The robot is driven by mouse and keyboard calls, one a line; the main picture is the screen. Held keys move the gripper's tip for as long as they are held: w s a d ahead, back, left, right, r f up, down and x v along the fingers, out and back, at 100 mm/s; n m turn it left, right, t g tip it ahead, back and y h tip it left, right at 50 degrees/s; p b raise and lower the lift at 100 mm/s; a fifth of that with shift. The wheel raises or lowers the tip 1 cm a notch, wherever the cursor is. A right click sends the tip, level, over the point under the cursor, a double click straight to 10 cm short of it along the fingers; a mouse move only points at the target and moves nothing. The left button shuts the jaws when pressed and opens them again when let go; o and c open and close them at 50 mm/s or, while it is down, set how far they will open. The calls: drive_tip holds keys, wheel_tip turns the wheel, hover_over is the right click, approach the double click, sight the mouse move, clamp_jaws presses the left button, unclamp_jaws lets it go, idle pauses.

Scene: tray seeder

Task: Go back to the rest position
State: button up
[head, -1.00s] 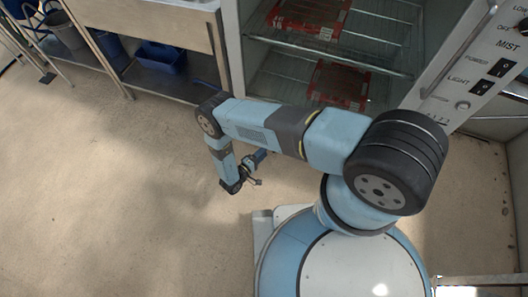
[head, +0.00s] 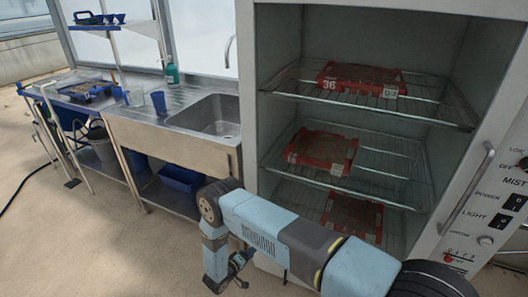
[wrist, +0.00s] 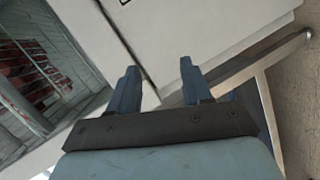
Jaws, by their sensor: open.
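My gripper (head: 238,266) hangs low in front of the cabinet in the head view, below the end of my bent blue arm. In the wrist view my gripper (wrist: 157,82) shows two separate fingers with nothing between them. Beyond them is a pale panel (wrist: 200,40). My gripper holds nothing and appears apart from the shelves.
An open cabinet (head: 490,190) has wire racks carrying red trays: an upper one (head: 362,80), a middle one (head: 320,150) and a lower one (head: 352,216). A steel sink bench (head: 170,135) stands left, with a blue bin (head: 182,178) beneath.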

drive_tip(key=w+a+r+m+y, duration=0.1)
drive_tip(key=w+a+r+y, duration=0.3)
drive_tip(key=r, duration=0.6)
drive_tip(key=w+a+r+y, duration=0.1)
drive_tip(key=w+a+r, duration=0.45)
drive_tip(key=r, duration=0.35)
drive_tip(key=w+a+r+m+y, duration=0.1)
drive_tip(key=w+a+r+y, duration=0.25)
drive_tip(key=w+r, duration=0.45)
drive_tip(key=s+r+n+g+y, duration=0.1)
drive_tip(key=s+r+y, duration=0.2)
drive_tip(key=r, duration=1.3)
drive_tip(key=s+r+y, duration=0.2)
drive_tip(key=s+r, duration=0.1)
drive_tip(key=r, duration=1.2)
drive_tip(key=s+d+r+g, duration=0.2)
drive_tip(key=s+d+r, duration=1.2)
drive_tip(key=d+r, duration=0.4)
drive_tip(key=s+d+m+g+h, duration=0.3)
drive_tip(key=s+d+m+h, duration=0.1)
drive_tip(key=s+d, duration=2)
drive_tip(key=shift+s+d+r+m, duration=0.2)
drive_tip(key=shift+s+d+m, duration=0.1)
drive_tip(key=shift+m, duration=0.5)
